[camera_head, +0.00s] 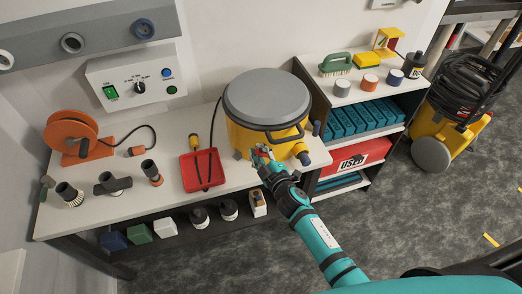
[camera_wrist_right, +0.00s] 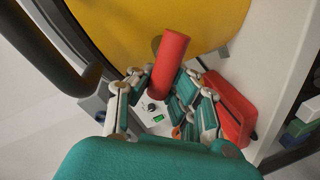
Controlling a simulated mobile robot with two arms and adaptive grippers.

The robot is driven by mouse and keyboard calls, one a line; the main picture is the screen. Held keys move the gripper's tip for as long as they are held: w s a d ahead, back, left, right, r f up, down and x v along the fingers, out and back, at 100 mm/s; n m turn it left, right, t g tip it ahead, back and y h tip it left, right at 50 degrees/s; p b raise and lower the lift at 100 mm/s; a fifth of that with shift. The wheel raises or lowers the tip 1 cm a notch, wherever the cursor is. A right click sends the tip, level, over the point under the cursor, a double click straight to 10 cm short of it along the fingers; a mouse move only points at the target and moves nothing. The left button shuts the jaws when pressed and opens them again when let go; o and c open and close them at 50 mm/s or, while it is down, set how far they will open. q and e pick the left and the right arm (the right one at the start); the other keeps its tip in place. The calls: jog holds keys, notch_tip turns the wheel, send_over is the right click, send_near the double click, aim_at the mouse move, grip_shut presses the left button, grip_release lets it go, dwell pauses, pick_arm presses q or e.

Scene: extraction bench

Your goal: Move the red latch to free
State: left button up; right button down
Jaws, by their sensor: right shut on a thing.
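The red latch (camera_wrist_right: 171,60) shows in the right wrist view as a red bar in front of the yellow canister (camera_wrist_right: 120,25). My right gripper (camera_wrist_right: 160,88) is shut on it, with the fingers on either side of its lower part. In the head view the canister (camera_head: 245,135) stands on the bench with its grey lid (camera_head: 266,95) on. My right gripper (camera_head: 262,153) is at its front side there and mostly hides the latch. My left gripper is not in view.
A red tray (camera_head: 188,178) with a dark tool lies left of the canister. Nozzles, an orange cable reel (camera_head: 72,133) and a wall control box (camera_head: 137,78) are farther left. A shelf unit (camera_head: 318,125) stands close on the right. A dark handle (camera_wrist_right: 55,50) crosses the wrist view.

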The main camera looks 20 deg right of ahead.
jog(key=n, duration=0.1)
jog(key=f+n+h+b, duration=0.1)
jog(key=n, duration=0.1)
jog(key=shift+a+f, duration=0.15)
jog(key=shift+a, duration=0.1)
jog(key=shift+s+f+n+h+b, duration=0.1)
jog(key=shift+f+n+h+b, duration=0.2)
jog(key=shift+n, duration=0.45)
jog(key=shift+f+n+h+b, duration=0.1)
jog(key=shift+n+h+b, duration=0.1)
jog(key=shift+n+b, duration=0.4)
jog(key=shift+n, duration=0.35)
jog(key=c, duration=1.2)
grip_release()
jog(key=shift+r, duration=0.1)
jog(key=shift+o, duration=0.2)
jog(key=s+r, duration=0.2)
jog(key=s, duration=0.9)
jog(key=shift+s+d+r, duration=0.15)
jog(key=shift+s+r, duration=0.05)
jog(key=shift+s, duration=0.2)
